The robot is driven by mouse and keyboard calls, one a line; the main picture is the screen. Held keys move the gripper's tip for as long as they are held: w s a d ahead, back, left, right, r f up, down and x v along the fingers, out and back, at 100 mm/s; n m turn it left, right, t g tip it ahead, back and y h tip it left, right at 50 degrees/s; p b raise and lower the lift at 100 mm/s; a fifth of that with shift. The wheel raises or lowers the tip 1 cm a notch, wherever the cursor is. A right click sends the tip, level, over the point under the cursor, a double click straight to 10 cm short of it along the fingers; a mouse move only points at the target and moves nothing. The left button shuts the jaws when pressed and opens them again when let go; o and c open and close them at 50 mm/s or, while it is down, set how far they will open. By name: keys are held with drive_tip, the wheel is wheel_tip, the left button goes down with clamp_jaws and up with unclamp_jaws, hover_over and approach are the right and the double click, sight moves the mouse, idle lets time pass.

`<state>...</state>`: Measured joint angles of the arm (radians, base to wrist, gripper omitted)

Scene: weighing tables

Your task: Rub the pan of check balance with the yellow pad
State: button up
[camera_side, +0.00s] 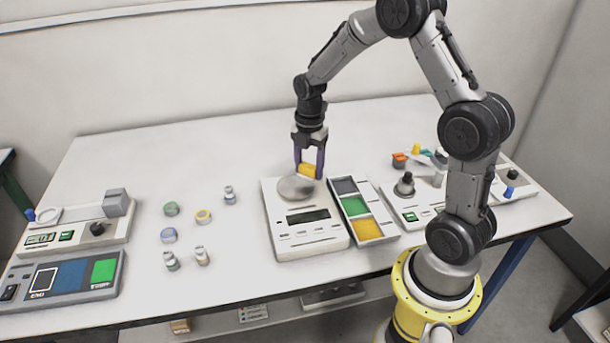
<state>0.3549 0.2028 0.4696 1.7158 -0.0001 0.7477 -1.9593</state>
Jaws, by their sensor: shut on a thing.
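The balance (308,228) stands mid-table, a white box with a dark display and buttons on its front. Its round grey pan (294,188) is on the rear part. The yellow pad (308,170) is between the fingers of my gripper (309,168), which is shut on it. The pad is at the pan's back right edge. I cannot tell whether it touches the pan. No label on this balance is readable as "check balance".
A tray (391,237) with dark, green and yellow compartments adjoins the balance's right side. Several small jars and rings, including a yellow ring (204,216), lie to the left. Other devices stand at far left, including a panel (62,282), and at right (418,213).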

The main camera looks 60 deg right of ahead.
drive_tip(key=shift+r, duration=2.75)
